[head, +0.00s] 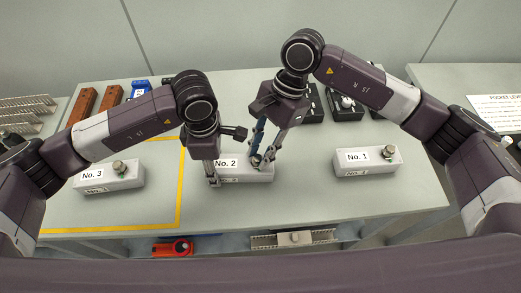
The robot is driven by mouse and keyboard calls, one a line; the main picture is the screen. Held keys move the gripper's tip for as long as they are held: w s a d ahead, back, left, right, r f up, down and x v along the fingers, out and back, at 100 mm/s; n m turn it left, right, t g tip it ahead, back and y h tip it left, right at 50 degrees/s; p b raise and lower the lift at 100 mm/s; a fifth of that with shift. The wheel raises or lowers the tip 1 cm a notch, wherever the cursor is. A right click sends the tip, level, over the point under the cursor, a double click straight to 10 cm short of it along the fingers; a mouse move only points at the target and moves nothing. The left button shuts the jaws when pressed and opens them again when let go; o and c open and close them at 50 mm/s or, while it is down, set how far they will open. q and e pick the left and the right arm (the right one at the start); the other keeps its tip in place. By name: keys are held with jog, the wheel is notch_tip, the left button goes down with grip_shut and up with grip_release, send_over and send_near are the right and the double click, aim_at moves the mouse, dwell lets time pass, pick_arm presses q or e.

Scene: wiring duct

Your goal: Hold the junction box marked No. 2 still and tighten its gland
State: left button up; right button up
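Junction box No. 2 (236,179) is a pale block with a "No. 2" label, on the table in the middle. My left gripper (214,182) points down at the box's left end, one finger in front of its near face. Its other finger is mostly hidden, so I cannot tell if it is closed on the box. My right gripper (262,161) points down over the box's right part, where the gland is hidden by the fingers. Its fingertips are close together there; whether they grip the gland is not clear.
Box No. 3 (110,178) stands left and box No. 1 (367,162) right, each with a metal gland on top. Brown blocks (83,106), a blue item (139,88) and dark trays (345,103) lie behind. A red item (172,249) sits below the front edge.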

grip_shut()
jog(key=shift+m, duration=0.3)
